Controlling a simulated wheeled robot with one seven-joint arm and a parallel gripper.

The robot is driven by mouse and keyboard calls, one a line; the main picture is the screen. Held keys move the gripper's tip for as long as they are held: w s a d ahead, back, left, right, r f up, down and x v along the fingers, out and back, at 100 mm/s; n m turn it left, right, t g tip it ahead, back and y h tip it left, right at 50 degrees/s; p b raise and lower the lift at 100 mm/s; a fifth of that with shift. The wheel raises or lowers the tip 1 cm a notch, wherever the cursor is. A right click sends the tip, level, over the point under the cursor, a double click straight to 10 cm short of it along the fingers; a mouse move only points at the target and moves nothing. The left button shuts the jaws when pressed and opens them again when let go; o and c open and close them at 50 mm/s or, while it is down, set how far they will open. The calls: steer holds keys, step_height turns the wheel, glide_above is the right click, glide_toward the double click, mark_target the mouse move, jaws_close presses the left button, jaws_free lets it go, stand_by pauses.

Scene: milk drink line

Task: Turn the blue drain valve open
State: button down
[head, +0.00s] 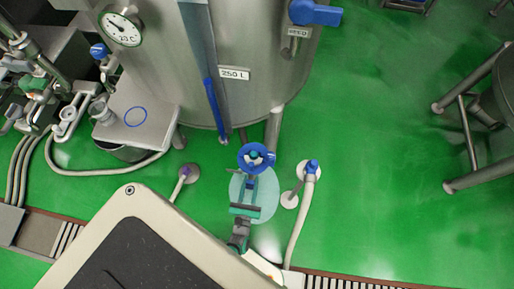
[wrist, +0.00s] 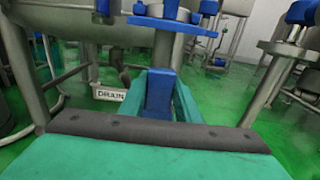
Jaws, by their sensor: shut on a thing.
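The blue drain valve handle (wrist: 160,92) stands between my teal fingers in the wrist view, with a white DRAIN label (wrist: 109,94) to its left. In the head view its blue end (head: 250,185) shows small between the fingers. My gripper (head: 252,186) is low in front of the steel tank and is shut on this handle. The valve body and how far the handle is turned are hard to make out. A blue ring (head: 257,157) lies just beyond the fingertips, nearer the tank.
The steel tank (head: 268,84) marked 250 L stands beyond my gripper, with a blue lever (head: 316,13) at its upper right. Capped floor fittings flank my gripper, the right one (head: 312,166) with a hose. Green floor (head: 390,190) is clear to the right.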

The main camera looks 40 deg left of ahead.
steer(key=shift+s+f, duration=0.1)
steer(key=shift+s, duration=0.05)
stand_by(0.3)
steer(key=c, duration=1.3)
jaws_free()
steer(key=shift+c, duration=0.2)
steer(key=v, duration=1)
steer(key=shift+s, duration=0.3)
steer(key=shift+d, duration=0.1)
